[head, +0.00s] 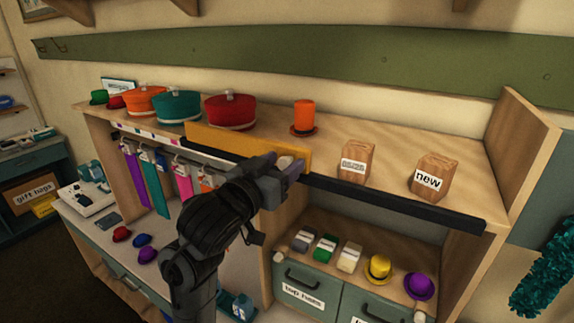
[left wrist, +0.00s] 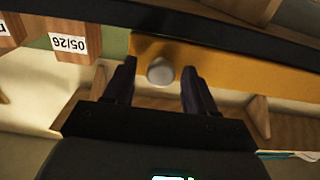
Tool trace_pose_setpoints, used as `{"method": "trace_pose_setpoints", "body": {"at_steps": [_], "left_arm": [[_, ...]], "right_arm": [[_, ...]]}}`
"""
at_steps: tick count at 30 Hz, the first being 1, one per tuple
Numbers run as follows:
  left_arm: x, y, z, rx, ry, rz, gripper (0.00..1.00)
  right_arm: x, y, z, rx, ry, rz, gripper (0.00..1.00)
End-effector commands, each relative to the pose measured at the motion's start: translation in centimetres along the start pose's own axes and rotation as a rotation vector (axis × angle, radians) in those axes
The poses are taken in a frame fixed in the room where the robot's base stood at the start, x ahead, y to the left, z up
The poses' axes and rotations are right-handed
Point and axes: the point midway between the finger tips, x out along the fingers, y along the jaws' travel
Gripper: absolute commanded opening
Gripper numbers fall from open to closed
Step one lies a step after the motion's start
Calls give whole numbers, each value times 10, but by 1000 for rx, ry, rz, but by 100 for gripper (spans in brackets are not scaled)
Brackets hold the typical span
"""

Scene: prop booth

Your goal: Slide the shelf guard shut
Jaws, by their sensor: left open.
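The shelf guard is a yellow-orange panel (head: 230,143) standing along the front edge of the top shelf, by a long black rail (head: 400,203). It covers the middle-left stretch of the shelf, and the shelf to its right is uncovered. It also shows in the left wrist view (left wrist: 240,79). A pale round knob (left wrist: 160,71) sits near one end of the panel. My left gripper (left wrist: 160,88) is open, with one finger on each side of the knob and small gaps between. In the head view my left gripper (head: 286,168) is at the panel's right end.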

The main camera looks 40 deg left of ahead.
Motion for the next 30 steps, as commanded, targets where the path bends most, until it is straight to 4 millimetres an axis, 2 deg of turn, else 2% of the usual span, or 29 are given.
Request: {"method": "trace_pose_setpoints", "body": {"at_steps": [7,18,30], "left_arm": [[0,0,0,0,0,-1,56],[0,0,0,0,0,0,0],[0,5,2,4,1,0,0]], "right_arm": [[0,1,0,-4,-1,3,56],[0,2,1,-10,-2,8,56],[7,1,3,-3,-2,3,56]]}}
